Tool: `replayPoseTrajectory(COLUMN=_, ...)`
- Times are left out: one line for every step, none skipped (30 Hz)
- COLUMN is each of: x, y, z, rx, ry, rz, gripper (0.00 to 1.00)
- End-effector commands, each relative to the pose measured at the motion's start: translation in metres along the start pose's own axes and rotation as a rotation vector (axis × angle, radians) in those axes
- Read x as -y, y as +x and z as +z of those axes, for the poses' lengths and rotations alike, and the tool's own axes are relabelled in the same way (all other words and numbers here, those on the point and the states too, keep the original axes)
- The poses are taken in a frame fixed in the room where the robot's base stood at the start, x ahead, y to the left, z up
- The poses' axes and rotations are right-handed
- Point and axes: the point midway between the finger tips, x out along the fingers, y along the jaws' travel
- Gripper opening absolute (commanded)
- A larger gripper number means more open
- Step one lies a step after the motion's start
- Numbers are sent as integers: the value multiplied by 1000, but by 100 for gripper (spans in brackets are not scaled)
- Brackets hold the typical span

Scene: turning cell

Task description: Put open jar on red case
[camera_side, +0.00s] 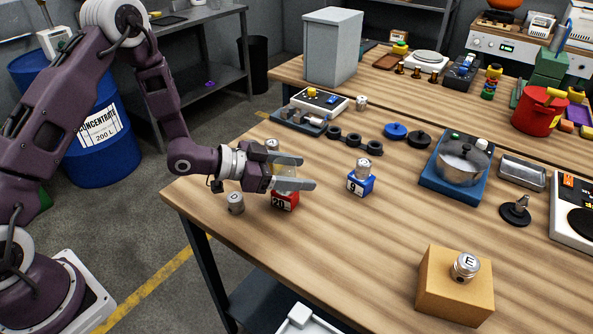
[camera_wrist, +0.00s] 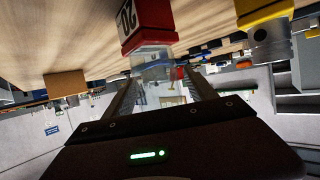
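The red case (camera_side: 285,202), marked 20, stands on the wooden table near its left edge. It also shows upside down at the top of the wrist view (camera_wrist: 147,26). A clear glass jar (camera_side: 287,183) sits directly over the red case, apparently touching its top. In the wrist view the jar (camera_wrist: 155,56) lies between my fingers. My gripper (camera_side: 308,172) is level, pointing right, with its fingers apart on both sides of the jar. Whether the fingers press on the glass is not clear. The jar's mouth is partly hidden by the fingers.
A blue case (camera_side: 360,185) marked 9 with a metal-lidded jar stands to the right. A lidded jar (camera_side: 235,203) is close by on the left. A tan box (camera_side: 452,300) with a jar marked E is at the front. Table between them is clear.

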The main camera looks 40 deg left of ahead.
Motion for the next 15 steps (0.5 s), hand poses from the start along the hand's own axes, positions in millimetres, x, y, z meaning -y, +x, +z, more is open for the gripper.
replayPoseTrajectory(x=0, y=0, z=0, rx=0, ry=0, rz=0, gripper=65)
replayPoseTrajectory(x=0, y=0, z=0, rx=0, ry=0, rz=0, gripper=65)
replayPoseTrajectory(x=0, y=0, z=0, rx=0, ry=0, rz=0, gripper=65)
replayPoseTrajectory(x=0, y=0, z=-2, rx=0, ry=1, rz=0, gripper=65)
replayPoseTrajectory(x=0, y=-1, z=-3, rx=-1, ry=2, rz=-1, gripper=65)
replayPoseTrajectory(x=1, y=-5, z=-3, rx=1, ry=0, rz=-2, gripper=65)
replayPoseTrajectory(x=1, y=-10, z=-3, rx=1, ry=-1, rz=-3, gripper=65)
replayPoseTrajectory(x=1, y=-15, z=-2, rx=2, ry=-1, rz=-2, gripper=65)
replayPoseTrajectory(x=2, y=-24, z=-3, rx=2, ry=-1, rz=-4, gripper=65)
replayPoseTrajectory(x=1, y=-31, z=-3, rx=1, ry=-2, rz=-4, gripper=65)
replayPoseTrajectory(x=1, y=-39, z=-3, rx=1, ry=-1, rz=-4, gripper=65)
replayPoseTrajectory(x=2, y=-49, z=-2, rx=2, ry=-1, rz=-5, gripper=65)
replayPoseTrajectory(x=2, y=-57, z=-2, rx=2, ry=-2, rz=-5, gripper=65)
replayPoseTrajectory(x=1, y=-64, z=-3, rx=1, ry=-2, rz=-5, gripper=65)
replayPoseTrajectory(x=2, y=-74, z=-3, rx=1, ry=-2, rz=-5, gripper=65)
